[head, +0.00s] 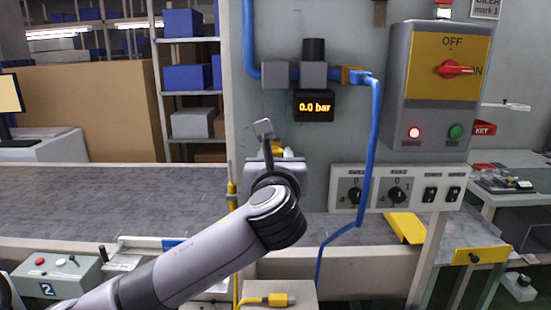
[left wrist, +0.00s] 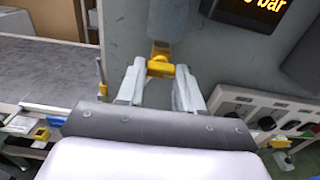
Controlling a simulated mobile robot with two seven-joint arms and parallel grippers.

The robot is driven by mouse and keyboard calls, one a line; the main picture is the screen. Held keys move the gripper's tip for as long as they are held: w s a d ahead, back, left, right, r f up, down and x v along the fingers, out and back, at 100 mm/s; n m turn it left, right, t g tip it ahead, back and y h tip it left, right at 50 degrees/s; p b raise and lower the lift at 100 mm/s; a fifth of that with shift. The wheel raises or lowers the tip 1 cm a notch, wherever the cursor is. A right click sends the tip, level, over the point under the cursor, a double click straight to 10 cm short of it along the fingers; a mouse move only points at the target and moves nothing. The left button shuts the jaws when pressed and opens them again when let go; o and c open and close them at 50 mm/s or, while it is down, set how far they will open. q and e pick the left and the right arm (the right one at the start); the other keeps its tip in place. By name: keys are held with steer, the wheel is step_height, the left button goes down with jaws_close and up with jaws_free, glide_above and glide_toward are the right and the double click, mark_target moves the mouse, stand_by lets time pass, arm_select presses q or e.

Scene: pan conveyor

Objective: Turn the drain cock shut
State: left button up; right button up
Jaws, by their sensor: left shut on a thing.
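The yellow drain cock (left wrist: 160,68) shows in the left wrist view, at the lower end of a grey upright part (left wrist: 168,22). My left gripper (left wrist: 160,76) is shut on the cock, with one finger on each side of its yellow handle. The handle lies roughly crosswise between the fingertips. In the head view my left wrist (head: 275,200) reaches up in front of the grey panel and hides most of the cock and my fingers. My right gripper is in neither view.
A display (head: 314,106) reading 0.0 bar hangs above and right of my left wrist. A blue hose (head: 373,130) runs down the panel. A switch box (head: 433,85) with a red knob (head: 455,69) and a row of switches (head: 395,188) stand at right. The conveyor (head: 110,205) lies left.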

arm_select(q)
steer(key=shift+n, duration=0.3)
steer(key=shift+f+n+b, duration=0.1)
steer(key=shift+n+b, duration=0.3)
steer(key=shift+n, duration=8.2)
steer(key=o, duration=1)
steer(key=shift+o, duration=0.2)
steer(key=shift+s, duration=0.1)
